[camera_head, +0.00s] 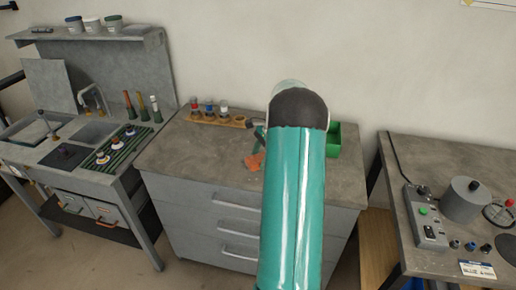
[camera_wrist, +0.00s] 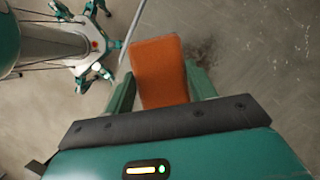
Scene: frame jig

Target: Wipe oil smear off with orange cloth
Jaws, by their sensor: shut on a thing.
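The orange cloth (camera_head: 254,161) is on or just above the grey cabinet top (camera_head: 180,151), left of my teal arm. In the wrist view the cloth (camera_wrist: 160,60) reaches out between the two green fingers of my gripper (camera_wrist: 160,84). The gripper is shut on the cloth. A dark, speckled smear (camera_wrist: 204,50) shows on the grey surface just right of the cloth. I cannot tell whether the cloth touches the surface. In the head view my arm hides part of the cabinet top, and I cannot make out the smear there.
A wooden rack (camera_head: 215,120) with several small bottles stands along the back of the cabinet top. A green bin (camera_head: 334,141) stands at the back right, partly behind my arm. A sink bench is left; a table with a control box (camera_head: 425,216) is right. The cabinet top's left front is clear.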

